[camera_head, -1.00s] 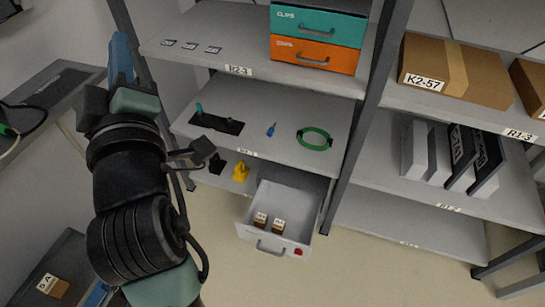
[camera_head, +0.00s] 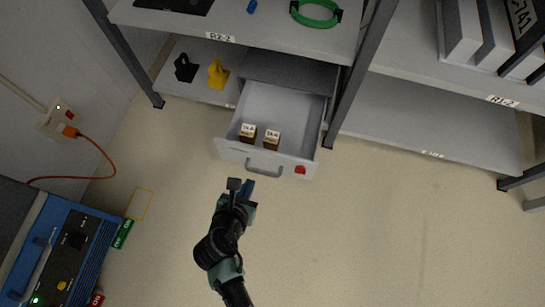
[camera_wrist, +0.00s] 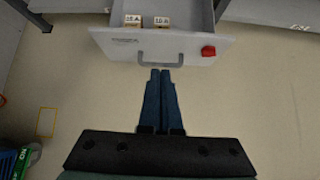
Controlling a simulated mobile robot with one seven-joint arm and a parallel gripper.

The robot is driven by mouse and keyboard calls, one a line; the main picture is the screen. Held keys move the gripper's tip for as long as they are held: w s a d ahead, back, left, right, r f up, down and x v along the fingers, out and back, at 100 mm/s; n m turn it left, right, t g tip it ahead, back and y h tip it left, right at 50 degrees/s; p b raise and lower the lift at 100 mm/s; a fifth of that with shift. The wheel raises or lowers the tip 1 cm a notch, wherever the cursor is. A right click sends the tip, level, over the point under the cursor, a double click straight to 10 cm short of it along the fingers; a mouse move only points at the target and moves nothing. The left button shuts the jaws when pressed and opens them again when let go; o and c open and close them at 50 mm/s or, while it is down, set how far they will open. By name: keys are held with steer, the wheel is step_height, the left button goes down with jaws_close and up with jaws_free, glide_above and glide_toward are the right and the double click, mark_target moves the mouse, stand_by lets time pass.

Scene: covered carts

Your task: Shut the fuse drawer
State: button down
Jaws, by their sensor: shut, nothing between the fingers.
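The handle (camera_wrist: 160,64) also shows in the wrist view. My gripper (camera_head: 241,187) is shut and empty, just in front of the drawer front. In the wrist view its blue fingers (camera_wrist: 160,73) point at the handle; whether they touch it I cannot tell.
A yellow padlock-like item (camera_head: 218,76) and a black one (camera_head: 185,69) stand on the shelf left of the drawer. Dark rack posts (camera_head: 345,105) flank it. A blue machine (camera_head: 65,250) with an orange cable is at lower left. The floor right of my arm is clear.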

steer(key=f, duration=0.1)
steer(key=b, duration=0.9)
glide_toward(266, 154)
steer(key=shift+x, duration=3.1)
steer(key=shift+s, duration=0.15)
